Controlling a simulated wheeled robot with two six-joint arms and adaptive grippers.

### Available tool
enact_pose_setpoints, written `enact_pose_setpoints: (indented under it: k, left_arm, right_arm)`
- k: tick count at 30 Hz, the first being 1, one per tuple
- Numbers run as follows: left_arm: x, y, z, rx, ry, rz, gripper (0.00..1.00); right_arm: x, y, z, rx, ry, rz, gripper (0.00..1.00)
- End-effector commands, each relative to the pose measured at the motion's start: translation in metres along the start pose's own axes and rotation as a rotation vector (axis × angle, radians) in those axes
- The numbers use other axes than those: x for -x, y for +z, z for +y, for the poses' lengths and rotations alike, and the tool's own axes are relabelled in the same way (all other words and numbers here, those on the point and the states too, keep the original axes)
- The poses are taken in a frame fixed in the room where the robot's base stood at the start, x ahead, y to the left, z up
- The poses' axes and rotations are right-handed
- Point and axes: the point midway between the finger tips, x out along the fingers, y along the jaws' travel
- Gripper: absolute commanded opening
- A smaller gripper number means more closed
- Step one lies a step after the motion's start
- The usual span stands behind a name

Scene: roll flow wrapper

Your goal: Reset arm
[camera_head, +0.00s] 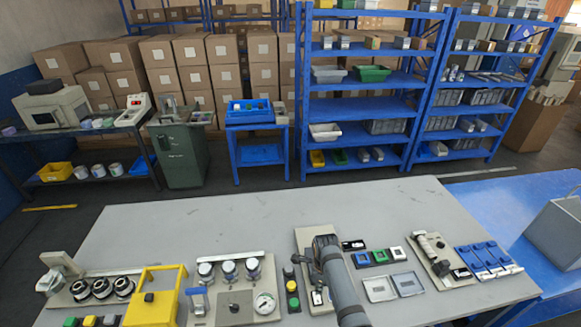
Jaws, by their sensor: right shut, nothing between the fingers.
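My right arm comes in from the bottom edge, right of the middle, as a thick grey tube over the grey table (230,215). My right gripper (314,272) is dark and is partly hidden by the arm. It is shut with nothing in it, above or beside a beige panel (303,238); I cannot tell whether it touches. My left gripper is not in view.
A yellow frame (155,295), a gauge panel (265,304), a button box (291,288) and several blue switches (487,259) line the table's front. The table's back half is clear. Blue shelves (365,100) and stacked cartons (205,65) stand behind.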

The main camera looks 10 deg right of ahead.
Motion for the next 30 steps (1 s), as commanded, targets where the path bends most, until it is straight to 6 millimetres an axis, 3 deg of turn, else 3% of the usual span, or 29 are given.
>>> enact_pose_setpoints:
  k: [2, 5, 10, 15, 21, 30]
  left_arm:
    - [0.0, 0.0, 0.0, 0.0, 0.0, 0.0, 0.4]
    - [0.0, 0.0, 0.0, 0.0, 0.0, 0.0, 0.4]
    - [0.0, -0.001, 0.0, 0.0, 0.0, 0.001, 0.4]
    - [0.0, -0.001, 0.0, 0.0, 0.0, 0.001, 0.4]
    - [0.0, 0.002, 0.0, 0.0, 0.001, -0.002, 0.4]
    - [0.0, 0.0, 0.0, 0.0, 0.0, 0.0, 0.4]
  right_arm:
    - [-0.001, -0.006, 0.001, 0.032, -0.005, -0.001, 0.0]
    - [-0.001, -0.029, 0.008, 0.194, -0.032, -0.002, 0.0]
    - [0.019, -0.097, 0.036, 0.763, -0.127, 0.037, 0.0]
    - [0.052, -0.135, 0.065, 1.244, -0.196, 0.106, 0.0]
    - [0.086, -0.158, 0.092, 1.632, -0.237, 0.181, 0.0]
    - [0.136, -0.175, 0.129, 2.103, -0.276, 0.29, 0.0]
